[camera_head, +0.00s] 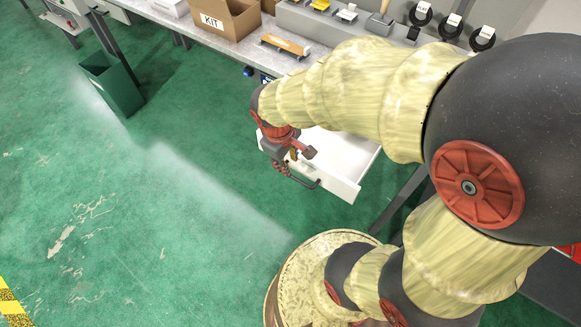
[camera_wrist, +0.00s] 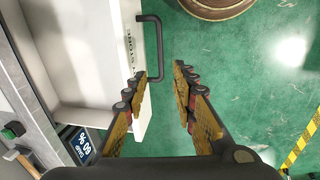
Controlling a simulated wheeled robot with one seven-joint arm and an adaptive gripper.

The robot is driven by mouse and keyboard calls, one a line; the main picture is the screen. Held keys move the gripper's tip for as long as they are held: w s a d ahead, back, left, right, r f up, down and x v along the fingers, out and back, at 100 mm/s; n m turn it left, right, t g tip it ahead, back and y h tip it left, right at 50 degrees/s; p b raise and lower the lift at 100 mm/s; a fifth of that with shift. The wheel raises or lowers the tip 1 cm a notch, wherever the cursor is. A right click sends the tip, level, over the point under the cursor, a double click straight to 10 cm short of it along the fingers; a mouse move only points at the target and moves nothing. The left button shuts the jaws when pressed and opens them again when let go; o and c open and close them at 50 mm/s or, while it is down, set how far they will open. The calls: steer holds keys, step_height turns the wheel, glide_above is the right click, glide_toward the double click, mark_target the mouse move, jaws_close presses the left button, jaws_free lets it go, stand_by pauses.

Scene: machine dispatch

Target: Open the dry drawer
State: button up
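The white drawer (camera_head: 345,165) under the bench is pulled out, and its empty-looking inside shows. In the wrist view the drawer (camera_wrist: 85,60) fills the left side, with part of a label ending in "STORE" on its front. Its dark bar handle (camera_wrist: 158,45) reaches down toward my fingertips; it also shows in the head view (camera_head: 304,184). My gripper (camera_wrist: 162,75) is open, its two fingers apart with green floor between them. The left fingertip is close to the handle's near end; I cannot tell whether they touch. In the head view my gripper (camera_head: 297,160) is over the drawer front.
The bench (camera_head: 210,42) carries an open KIT box (camera_head: 226,20) and a small tray (camera_head: 286,46). A small display (camera_wrist: 78,145) is beside the drawer. A green bin (camera_head: 112,85) stands at left. The floor in front is clear.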

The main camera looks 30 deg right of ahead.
steer(key=shift+s+a+r, duration=0.1)
steer(key=shift+a+r, duration=0.05)
steer(key=shift+r, duration=0.55)
steer(key=shift+a+r, duration=0.1)
steer(key=shift+r, duration=0.6)
steer(key=s+a+r+m+t+y, duration=0.1)
steer(key=s+a+r+m+t, duration=0.1)
steer(key=r, duration=0.5)
steer(key=s+a+r+m+t+y, duration=0.1)
steer(key=s+a+r+m+t, duration=0.1)
steer(key=r, duration=0.6)
steer(key=s+a, duration=0.1)
steer(key=s, duration=0.1)
steer(key=shift+s+r+t, duration=0.3)
steer(key=shift+t, duration=0.1)
